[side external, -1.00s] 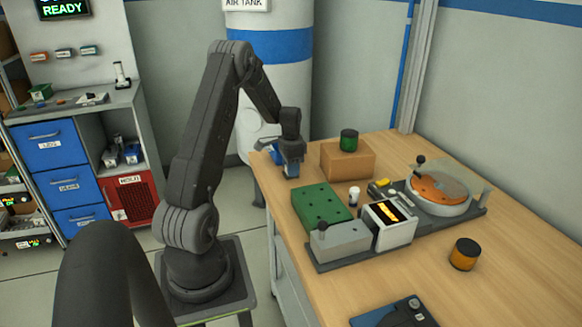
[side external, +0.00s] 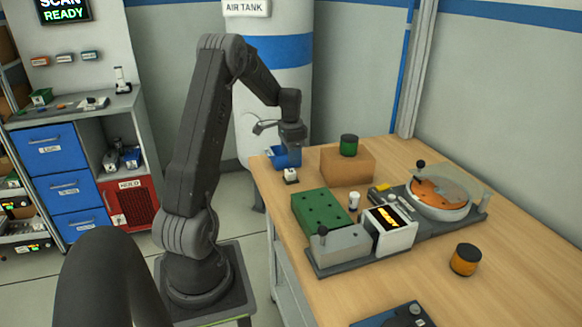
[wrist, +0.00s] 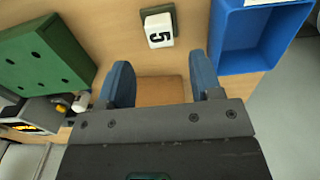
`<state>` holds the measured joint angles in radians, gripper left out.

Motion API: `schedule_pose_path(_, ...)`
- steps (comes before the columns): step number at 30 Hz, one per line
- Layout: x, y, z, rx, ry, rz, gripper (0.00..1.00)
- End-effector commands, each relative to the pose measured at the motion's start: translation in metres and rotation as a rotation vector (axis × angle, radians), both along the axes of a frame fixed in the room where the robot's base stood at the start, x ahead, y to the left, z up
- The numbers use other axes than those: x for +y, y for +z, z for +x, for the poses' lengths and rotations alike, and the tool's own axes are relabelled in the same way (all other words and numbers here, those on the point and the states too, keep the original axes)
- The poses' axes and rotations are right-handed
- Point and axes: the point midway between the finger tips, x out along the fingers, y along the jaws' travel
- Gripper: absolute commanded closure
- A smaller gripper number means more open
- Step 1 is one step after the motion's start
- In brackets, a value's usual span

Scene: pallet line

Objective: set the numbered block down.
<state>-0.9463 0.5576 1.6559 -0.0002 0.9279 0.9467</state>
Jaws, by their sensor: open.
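The numbered block (wrist: 159,32) is white with a black 5 on it. It rests on a small dark pad (wrist: 174,12) on the wooden table, and it also shows small in the side view (side external: 291,174). My gripper (wrist: 160,82) is open and empty, with its two blue fingers spread wide. In the side view my gripper (side external: 290,147) hangs above the table's far left corner, over and apart from the block.
A blue bin (wrist: 262,38) stands beside the block. A green block with holes (side external: 321,212) and a cardboard box (side external: 347,168) carrying a green cylinder (side external: 349,145) are nearby. A machine with a round dial (side external: 440,197) and an orange cylinder (side external: 466,259) are farther right.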

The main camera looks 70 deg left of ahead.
Motion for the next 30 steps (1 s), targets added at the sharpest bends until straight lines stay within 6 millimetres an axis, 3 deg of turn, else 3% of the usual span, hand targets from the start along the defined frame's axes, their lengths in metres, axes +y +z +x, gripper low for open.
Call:
schedule_pose_path(3,0.0,0.024,0.0,-0.002,0.0,0.004,0.41)
schedule_pose_path(10,-0.001,0.049,0.0,-0.001,0.0,0.001,0.41)
schedule_pose_path(14,-0.021,0.066,0.009,-0.014,-0.006,0.017,0.41)
schedule_pose_path(17,-0.064,0.091,0.022,-0.045,-0.013,0.049,0.41)
schedule_pose_path(22,-0.172,0.138,0.027,-0.142,-0.017,0.101,0.41)
schedule_pose_path(26,-0.251,0.161,0.007,-0.232,-0.017,0.114,0.41)
schedule_pose_path(30,-0.321,0.171,-0.031,-0.335,-0.017,0.097,0.41)
